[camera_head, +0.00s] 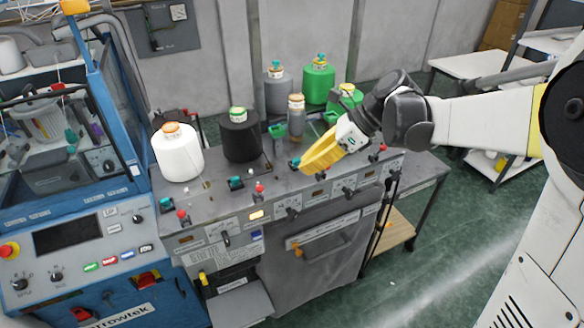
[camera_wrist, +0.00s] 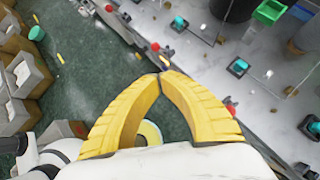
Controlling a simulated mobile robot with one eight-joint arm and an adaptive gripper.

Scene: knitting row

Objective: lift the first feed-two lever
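The grey knitting-machine bench (camera_head: 215,195) has levers along its front. Red-knobbed levers stand near its front edge, one at the left (camera_head: 182,216) and another (camera_head: 259,188) nearer the middle. Black levers sit on the front face: a left one (camera_head: 225,239), a middle one (camera_head: 292,212) and a right one (camera_head: 349,192). I cannot tell which is the first feed-two lever; the labels are too small to read. My gripper (camera_head: 304,168), with yellow fingers, is over the right half of the bench. In the wrist view its fingertips (camera_wrist: 163,75) meet with nothing between them, near a red knob (camera_wrist: 155,47).
A blue machine (camera_head: 75,220) borders the left. Green floor (camera_head: 440,240) is open at front right.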

